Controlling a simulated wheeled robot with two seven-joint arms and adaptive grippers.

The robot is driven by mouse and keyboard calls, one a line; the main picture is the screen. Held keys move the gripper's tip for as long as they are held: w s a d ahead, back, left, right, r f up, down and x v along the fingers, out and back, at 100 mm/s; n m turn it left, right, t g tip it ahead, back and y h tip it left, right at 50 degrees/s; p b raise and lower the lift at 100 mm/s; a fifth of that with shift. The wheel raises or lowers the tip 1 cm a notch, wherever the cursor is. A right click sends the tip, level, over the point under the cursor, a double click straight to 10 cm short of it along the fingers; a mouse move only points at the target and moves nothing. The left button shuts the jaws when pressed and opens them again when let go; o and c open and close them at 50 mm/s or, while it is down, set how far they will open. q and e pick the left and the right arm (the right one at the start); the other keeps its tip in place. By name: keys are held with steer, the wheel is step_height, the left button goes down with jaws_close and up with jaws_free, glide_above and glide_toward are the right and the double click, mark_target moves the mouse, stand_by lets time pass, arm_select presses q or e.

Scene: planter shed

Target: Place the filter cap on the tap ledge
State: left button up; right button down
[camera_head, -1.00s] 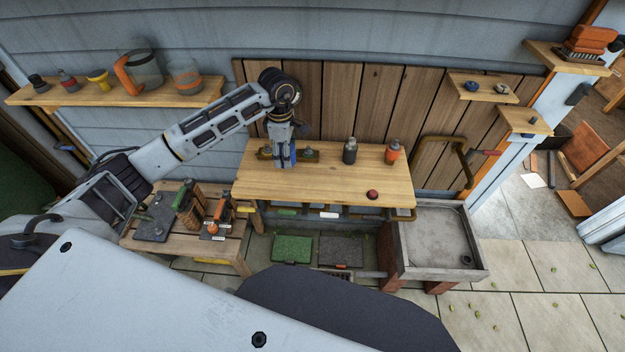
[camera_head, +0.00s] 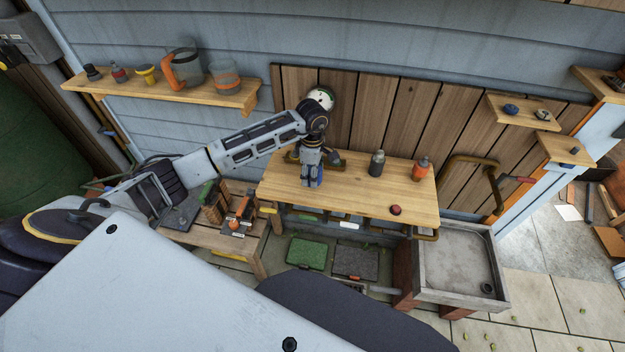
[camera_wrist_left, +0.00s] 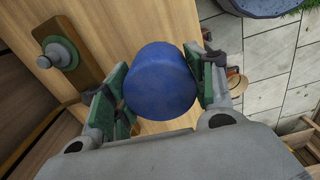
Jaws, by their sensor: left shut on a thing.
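My left gripper (camera_head: 312,182) is over the left part of the wooden bench top (camera_head: 350,190). In the left wrist view the gripper (camera_wrist_left: 163,90) is shut on a blue, round, smooth cap (camera_wrist_left: 160,80), which I take for the filter cap. Its green-padded fingers press it from both sides. Two small wooden ledges are on the wall at right. The upper ledge (camera_head: 522,118) bears a dark blue thing and a small metal piece. I cannot tell which is the tap ledge.
A dark bottle (camera_head: 377,164), an orange bottle (camera_head: 420,170) and a red ball (camera_head: 395,210) stand on the bench. A bent brass pipe (camera_head: 470,160) is above the stone sink (camera_head: 455,262). A long shelf (camera_head: 170,91) holds jars and cups at left.

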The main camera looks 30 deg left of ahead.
arm_select(q)
steer(key=shift+f, duration=1.7)
steer(key=shift+f, duration=0.15)
steer(key=o, duration=1.2)
steer(key=shift+r, duration=0.2)
step_height(320, 180, up, 12)
steer(key=shift+f+b, duration=0.1)
steer(key=shift+b, duration=0.45)
